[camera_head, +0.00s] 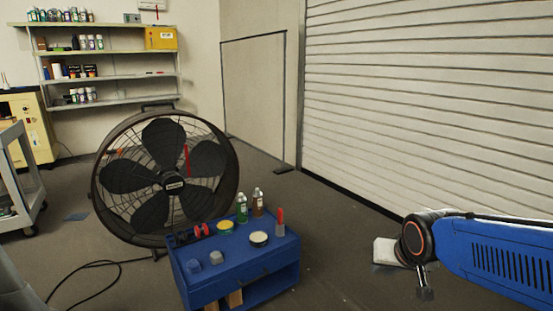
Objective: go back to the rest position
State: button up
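My blue arm reaches in from the right edge, with a dark round joint ringed in orange at its end. A small grey part hanging below that joint looks like my gripper (425,288). It is too small to tell whether its fingers are open or shut. A pale blocky piece (385,251) shows just left of the joint, and I cannot tell whether it is part of my wrist or a separate thing. In the picture, the gripper is to the right of the blue cart (240,262) and apart from it.
The cart carries two bottles (249,205), a red-handled tool (280,222), round tins (259,238) and small blue blocks (204,262). A large black fan (170,185) stands behind it. A roller door (430,100) is at right. Shelves (110,78) stand at back left. A cable (85,268) lies on the floor.

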jog(key=s+d+r+n+g, duration=0.1)
jog(key=s+r+n+g, duration=0.1)
jog(key=s, duration=1.4)
jog(key=shift+s+d, duration=0.25)
jog(key=shift+d, duration=0.15)
